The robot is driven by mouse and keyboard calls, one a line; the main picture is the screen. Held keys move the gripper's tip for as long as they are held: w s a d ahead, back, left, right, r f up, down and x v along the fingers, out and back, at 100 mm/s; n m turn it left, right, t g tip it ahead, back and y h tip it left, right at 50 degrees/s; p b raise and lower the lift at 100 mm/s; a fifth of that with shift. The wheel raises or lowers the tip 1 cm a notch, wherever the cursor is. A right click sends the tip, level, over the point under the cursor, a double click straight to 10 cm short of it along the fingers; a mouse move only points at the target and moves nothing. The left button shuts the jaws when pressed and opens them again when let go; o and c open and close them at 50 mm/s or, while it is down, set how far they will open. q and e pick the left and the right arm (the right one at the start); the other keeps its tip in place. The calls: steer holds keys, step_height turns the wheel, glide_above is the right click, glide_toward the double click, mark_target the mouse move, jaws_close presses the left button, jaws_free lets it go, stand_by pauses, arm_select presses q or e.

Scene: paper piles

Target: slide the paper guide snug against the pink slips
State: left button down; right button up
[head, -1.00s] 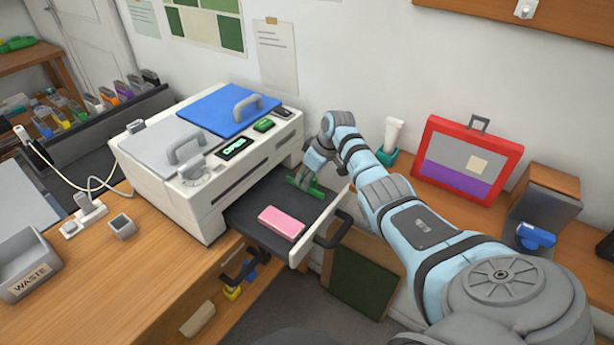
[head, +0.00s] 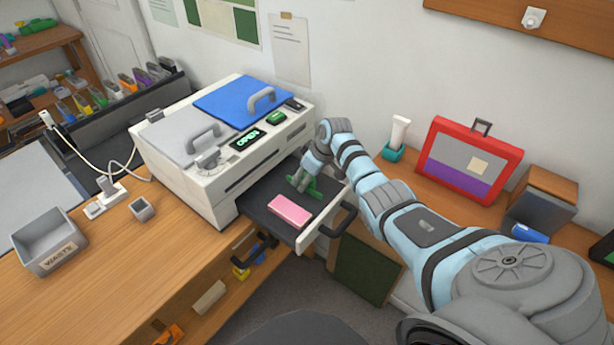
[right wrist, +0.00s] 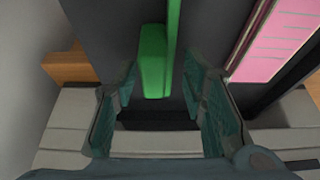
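The paper guide (head: 316,190) is a green piece on the dark pull-out tray (head: 258,202) of the white machine. The pink slips (head: 290,211) lie as a flat stack on the same tray, nearer the front, with a gap of bare tray between them and the guide. My right gripper (head: 301,184) is down at the guide. In the right wrist view, its fingers (right wrist: 160,100) are apart, with the green guide (right wrist: 153,65) between them; the right finger stands on the side of the pink slips (right wrist: 280,40). My left gripper is not in view.
The white machine (head: 232,172) stands behind the tray, with an "OPEN" display. A black handle (head: 343,220) sticks out from the tray's pale front panel. A waste bin (head: 48,242) is far left.

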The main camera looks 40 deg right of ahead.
steer(key=shift+d, duration=0.1)
steer(key=shift+s+r, duration=0.1)
steer(key=shift+r, duration=0.1)
steer(key=shift+b+v, duration=0.65)
steer(key=shift+v, duration=6.15)
steer(key=b+x, duration=0.2)
steer(key=x, duration=0.5)
steer(key=b+x, duration=0.2)
steer(key=x, duration=0.5)
steer(key=shift+d+f, duration=0.1)
steer(key=shift+d, duration=0.1)
steer(key=shift+c, duration=0.4)
jaws_close()
